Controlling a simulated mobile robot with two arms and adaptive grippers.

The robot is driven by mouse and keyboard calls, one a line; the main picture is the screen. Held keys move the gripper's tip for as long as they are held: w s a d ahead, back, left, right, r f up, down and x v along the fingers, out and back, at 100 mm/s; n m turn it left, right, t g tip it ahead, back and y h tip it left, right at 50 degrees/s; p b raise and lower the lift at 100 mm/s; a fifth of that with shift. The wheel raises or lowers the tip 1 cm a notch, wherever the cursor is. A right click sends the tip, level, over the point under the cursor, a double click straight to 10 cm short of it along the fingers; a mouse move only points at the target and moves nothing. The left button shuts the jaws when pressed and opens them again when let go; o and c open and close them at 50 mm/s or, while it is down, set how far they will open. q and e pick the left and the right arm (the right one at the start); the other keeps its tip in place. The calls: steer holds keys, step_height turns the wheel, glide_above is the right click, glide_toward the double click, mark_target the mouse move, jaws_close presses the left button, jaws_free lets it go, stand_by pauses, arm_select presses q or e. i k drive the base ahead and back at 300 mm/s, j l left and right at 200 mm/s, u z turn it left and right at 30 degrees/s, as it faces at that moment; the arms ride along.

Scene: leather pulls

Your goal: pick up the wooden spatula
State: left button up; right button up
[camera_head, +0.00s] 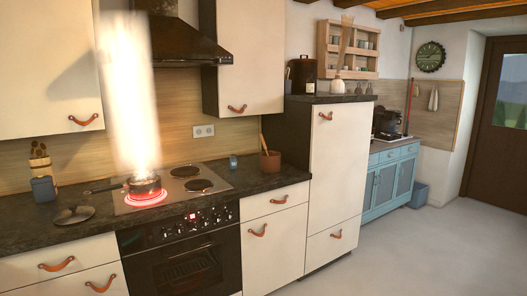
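A wooden utensil handle (264,145) sticks up from a terracotta pot (270,161) on the dark counter, right of the hob; it may be the wooden spatula, but its head is not visible. Neither of my grippers is in view.
A tall bright flame (128,90) rises from a pan (145,185) on a glowing red burner, left of the pot. A dark spoon-rest-like item (74,214) and a blue container (44,189) lie left of it. Floor (420,250) at right is clear.

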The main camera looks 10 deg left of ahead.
mark_target(262, 139)
steer(key=i+j+z, duration=0.1)
steer(key=i+j, duration=1.25)
steer(key=j, duration=0.3)
steer(key=i+l, duration=0.15)
